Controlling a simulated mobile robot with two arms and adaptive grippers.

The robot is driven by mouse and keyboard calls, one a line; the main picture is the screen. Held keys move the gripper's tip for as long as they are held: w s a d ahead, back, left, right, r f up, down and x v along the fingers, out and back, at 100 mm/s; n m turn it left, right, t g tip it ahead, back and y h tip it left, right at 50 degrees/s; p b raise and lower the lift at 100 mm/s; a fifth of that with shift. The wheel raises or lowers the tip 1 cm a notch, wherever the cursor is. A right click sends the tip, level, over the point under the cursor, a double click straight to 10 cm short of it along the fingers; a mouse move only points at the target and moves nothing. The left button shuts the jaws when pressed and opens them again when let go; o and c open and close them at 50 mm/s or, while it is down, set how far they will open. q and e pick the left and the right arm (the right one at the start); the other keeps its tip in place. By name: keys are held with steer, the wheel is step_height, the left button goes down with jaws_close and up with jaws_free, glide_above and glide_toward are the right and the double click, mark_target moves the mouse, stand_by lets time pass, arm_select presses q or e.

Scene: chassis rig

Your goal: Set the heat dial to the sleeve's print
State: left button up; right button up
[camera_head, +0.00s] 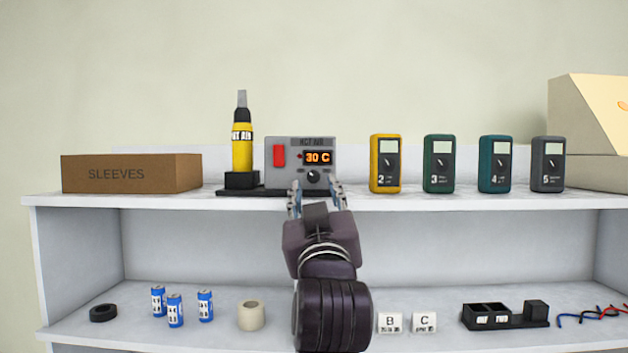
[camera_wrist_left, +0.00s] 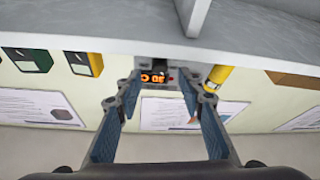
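The hot air station (camera_head: 285,150) is a grey box on the upper shelf, with a red switch and an orange display reading 30 C. Its heat dial (camera_head: 313,176) is a round black knob low on the front. The display also shows, upside down, in the left wrist view (camera_wrist_left: 152,78). My left gripper (camera_head: 316,187) is open in front of the station, its fingertips either side of and just below the dial; I cannot tell whether they touch it. A brown box marked SLEEVES (camera_head: 130,174) stands at left; no sleeve or its print is readable. My right gripper is not in view.
A yellow hot air tool (camera_head: 242,150) stands left of the station. Several meters, including a yellow one (camera_head: 385,163), stand to its right. The lower shelf holds batteries (camera_head: 175,310), a tape roll (camera_head: 251,315), lettered blocks (camera_head: 390,322) and a black holder (camera_head: 505,318).

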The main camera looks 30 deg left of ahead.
mark_target(313, 177)
arm_select(q)
steer(key=shift+p+x, duration=0.4)
steer(key=shift+x, duration=1.35)
steer(key=shift+c, duration=0.2)
